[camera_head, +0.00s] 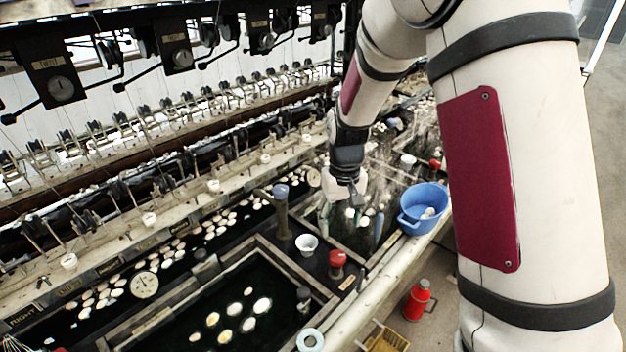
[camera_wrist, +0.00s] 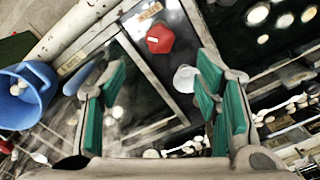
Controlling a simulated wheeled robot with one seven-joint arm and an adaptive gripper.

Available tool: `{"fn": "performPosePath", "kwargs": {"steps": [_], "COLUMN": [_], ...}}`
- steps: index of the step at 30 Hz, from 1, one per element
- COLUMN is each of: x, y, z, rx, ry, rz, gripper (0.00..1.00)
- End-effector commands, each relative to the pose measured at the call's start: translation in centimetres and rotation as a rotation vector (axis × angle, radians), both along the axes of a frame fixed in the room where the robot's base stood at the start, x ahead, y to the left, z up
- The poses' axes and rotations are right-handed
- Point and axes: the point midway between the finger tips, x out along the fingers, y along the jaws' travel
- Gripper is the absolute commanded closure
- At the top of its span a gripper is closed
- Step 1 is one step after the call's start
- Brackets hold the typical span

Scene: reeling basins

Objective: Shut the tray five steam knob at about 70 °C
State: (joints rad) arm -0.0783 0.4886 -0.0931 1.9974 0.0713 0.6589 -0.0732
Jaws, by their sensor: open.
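A red steam knob (camera_head: 337,258) stands on the dark deck between two trays; it also shows in the wrist view (camera_wrist: 160,38), ahead of my fingers. A second red knob (camera_head: 435,164) is farther back, near the blue basin. I cannot read which knob belongs to tray five. One dial thermometer (camera_head: 145,285) sits at the left tray and another (camera_head: 314,177) is near my gripper; their readings are too small to tell. My gripper (camera_head: 340,208) is above the far tray, open and empty, its green pads apart in the wrist view (camera_wrist: 160,62).
A white cup (camera_head: 307,243) stands beside the nearer red knob, with a blue-topped post (camera_head: 281,205) behind it. A blue basin (camera_head: 423,210) sits on the right rim. A red flask (camera_head: 417,299) and yellow crate (camera_head: 384,338) are below. White cocoons float in the trays.

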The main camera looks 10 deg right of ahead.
Motion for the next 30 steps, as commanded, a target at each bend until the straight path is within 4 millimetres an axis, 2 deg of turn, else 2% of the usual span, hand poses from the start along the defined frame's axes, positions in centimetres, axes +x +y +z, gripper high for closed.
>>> {"fn": "performPosePath", "kwargs": {"steps": [11,14,17,24,30], "x": [0.0,-0.1,-0.3,-0.4,-0.2], "y": [0.0,-0.1,-0.1,-0.2,-0.2], "z": [0.0,0.1,0.2,1.4,2.2], "rx": [0.000,0.002,0.008,0.011,0.002], "ry": [0.000,0.004,0.011,0.009,0.000], "rz": [0.003,0.059,0.221,0.766,1.017], "gripper": [0.43,0.43,0.43,0.43,0.43]}}
